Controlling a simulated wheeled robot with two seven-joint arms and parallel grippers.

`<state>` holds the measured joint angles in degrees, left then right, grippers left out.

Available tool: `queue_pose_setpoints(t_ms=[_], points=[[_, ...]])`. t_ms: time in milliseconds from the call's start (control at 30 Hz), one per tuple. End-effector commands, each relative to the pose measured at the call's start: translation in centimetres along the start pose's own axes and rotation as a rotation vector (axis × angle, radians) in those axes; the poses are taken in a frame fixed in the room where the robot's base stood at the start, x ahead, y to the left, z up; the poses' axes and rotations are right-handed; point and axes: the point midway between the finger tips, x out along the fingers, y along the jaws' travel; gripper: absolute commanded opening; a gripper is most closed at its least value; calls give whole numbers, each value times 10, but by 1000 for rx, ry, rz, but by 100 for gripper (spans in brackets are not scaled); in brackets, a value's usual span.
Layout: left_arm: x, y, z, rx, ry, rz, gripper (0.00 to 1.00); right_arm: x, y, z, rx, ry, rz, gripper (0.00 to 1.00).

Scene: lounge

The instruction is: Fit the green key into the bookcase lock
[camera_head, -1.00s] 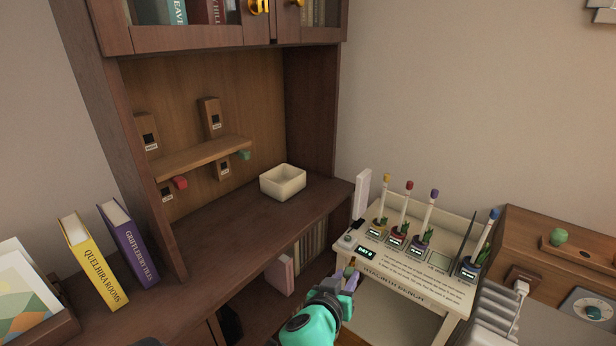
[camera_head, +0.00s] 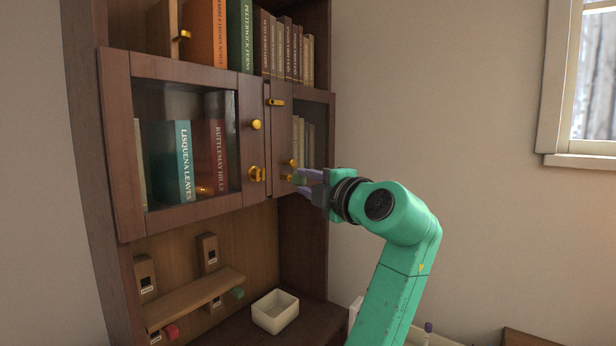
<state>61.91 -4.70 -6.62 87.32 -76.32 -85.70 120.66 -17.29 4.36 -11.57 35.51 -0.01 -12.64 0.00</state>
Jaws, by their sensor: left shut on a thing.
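My left gripper (camera_head: 305,184) is shut on the green key (camera_head: 299,180), in front of the right-hand cabinet door of the bookcase (camera_head: 112,155). Only a small green part of the key shows between the fingers. A small gold piece (camera_head: 286,177) shows just left of it, and I cannot tell whether it is the key's shaft or part of the door. A gold lock-like fitting (camera_head: 257,173) is on the left glass door's edge, a little left of the gripper. Whether the key touches any lock is unclear. My right gripper is not in view.
Gold knobs (camera_head: 256,125) and a gold latch (camera_head: 275,102) stick out from the doors near the gripper. Below are a small shelf (camera_head: 195,300) with wooden blocks and a white bowl (camera_head: 275,312). The wall to the right is bare up to the window (camera_head: 590,90).

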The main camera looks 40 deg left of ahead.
Motion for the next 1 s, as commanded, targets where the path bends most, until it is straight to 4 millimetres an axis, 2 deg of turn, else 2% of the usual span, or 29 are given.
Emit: queue_pose_setpoints(t_ms=[400, 600, 1000], points=[[36, -1, -15, 3, 0, 0, 0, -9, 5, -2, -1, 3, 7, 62], [50, -3, -20, 3, -1, -1, 0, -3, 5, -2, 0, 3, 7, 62], [55, -2, -22, 4, -2, 0, 0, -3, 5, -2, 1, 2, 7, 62]])
